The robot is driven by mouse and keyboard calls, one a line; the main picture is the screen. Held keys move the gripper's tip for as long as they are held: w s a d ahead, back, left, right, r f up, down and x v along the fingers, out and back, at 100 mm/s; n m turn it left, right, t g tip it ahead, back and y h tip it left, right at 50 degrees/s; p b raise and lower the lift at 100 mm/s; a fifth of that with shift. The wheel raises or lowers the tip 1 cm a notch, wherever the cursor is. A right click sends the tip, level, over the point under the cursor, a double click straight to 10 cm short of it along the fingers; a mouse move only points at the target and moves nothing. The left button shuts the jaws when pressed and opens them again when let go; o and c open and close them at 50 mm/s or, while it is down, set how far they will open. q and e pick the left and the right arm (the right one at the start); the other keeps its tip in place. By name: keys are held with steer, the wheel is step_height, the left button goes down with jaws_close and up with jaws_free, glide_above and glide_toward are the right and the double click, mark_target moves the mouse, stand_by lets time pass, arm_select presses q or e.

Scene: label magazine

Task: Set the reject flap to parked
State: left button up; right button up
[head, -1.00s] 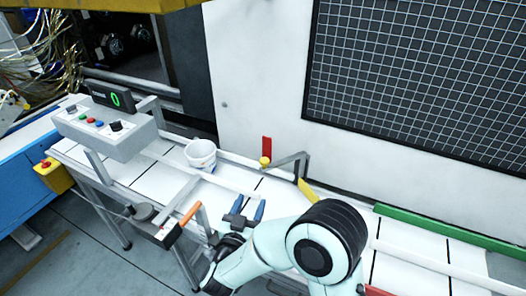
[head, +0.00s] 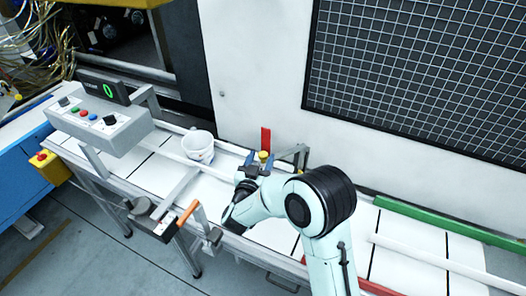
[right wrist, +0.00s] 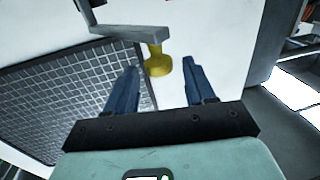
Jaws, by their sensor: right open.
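A yellow knob (head: 263,155) sits at the end of a grey bent arm (head: 297,153), which I take to be the reject flap's handle, beside the conveyor's far edge. A red upright plate (head: 265,138) stands just behind the knob. My right gripper (head: 261,158) is open, its blue fingers either side of the knob in the head view. In the right wrist view, the yellow knob (right wrist: 158,64) hangs from the grey arm (right wrist: 130,32) between the fingertips, with a gap to each finger. The yellow plate is hidden behind my arm. My left gripper is not in view.
A white cup (head: 199,147) stands on the conveyor left of my gripper. A control box (head: 100,128) with a display is further left. An orange-handled lever (head: 187,213) is at the near edge. A green rail (head: 445,225) runs along the right, and a mesh-windowed panel (head: 420,80) stands behind.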

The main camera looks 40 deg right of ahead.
steer(key=shift+x, duration=1.4)
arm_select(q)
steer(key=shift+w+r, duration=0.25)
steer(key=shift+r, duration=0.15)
arm_select(e)
jaws_close()
